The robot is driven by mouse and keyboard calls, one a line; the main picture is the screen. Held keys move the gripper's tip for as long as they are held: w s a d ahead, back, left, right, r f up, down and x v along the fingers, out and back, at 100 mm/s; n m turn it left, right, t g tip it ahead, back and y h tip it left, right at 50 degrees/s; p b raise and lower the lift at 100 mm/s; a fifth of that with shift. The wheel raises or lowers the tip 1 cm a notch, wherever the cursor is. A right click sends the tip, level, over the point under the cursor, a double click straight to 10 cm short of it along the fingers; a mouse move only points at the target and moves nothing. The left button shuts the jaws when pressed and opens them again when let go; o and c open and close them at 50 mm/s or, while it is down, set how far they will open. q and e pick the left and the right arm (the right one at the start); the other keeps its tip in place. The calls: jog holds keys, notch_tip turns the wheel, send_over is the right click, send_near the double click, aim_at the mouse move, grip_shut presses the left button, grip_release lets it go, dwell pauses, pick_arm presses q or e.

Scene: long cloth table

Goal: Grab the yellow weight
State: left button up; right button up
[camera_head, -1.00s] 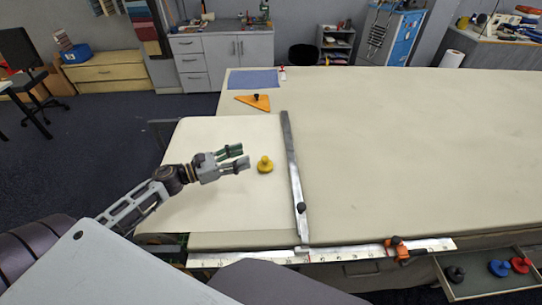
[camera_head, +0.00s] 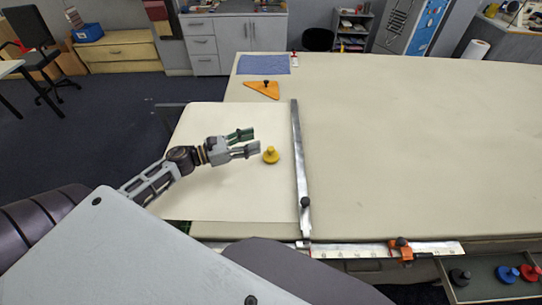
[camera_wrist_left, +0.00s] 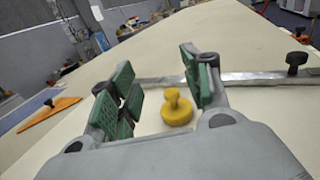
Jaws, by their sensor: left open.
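The yellow weight (camera_head: 271,156), a round disc with a knob, stands upright on the pale sheet at the left end of the table. My left gripper (camera_head: 250,142) is open and empty, just left of the weight, with its fingers pointing right. In the left wrist view the yellow weight (camera_wrist_left: 177,108) stands ahead of and between the green-padded fingers (camera_wrist_left: 160,85), closer to the right finger. No contact shows. My right gripper is not in view.
A metal straightedge (camera_head: 300,170) with a black knob lies just right of the weight. An orange triangle (camera_head: 263,90) and a blue cloth (camera_head: 264,65) lie at the far left. A metal ruler with an orange clamp (camera_head: 401,248) runs along the front edge. Black, blue and red weights (camera_head: 507,274) sit in a tray at lower right. The table's right side is clear.

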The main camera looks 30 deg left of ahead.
pick_arm(q)
send_near(271, 148)
jog(key=shift+w+d+f, duration=0.2)
jog(key=shift+w+d, duration=0.2)
jog(key=shift+w, duration=0.1)
jog(key=shift+w+d+f, duration=0.2)
jog(key=shift+w+d, duration=0.25)
jog(key=shift+w+d+r, duration=0.1)
jog(key=shift+w+d, duration=0.15)
jog(key=shift+x, duration=0.85)
jog(key=shift+p+x, duration=0.8)
jog(key=shift+x, duration=1.7)
grip_shut()
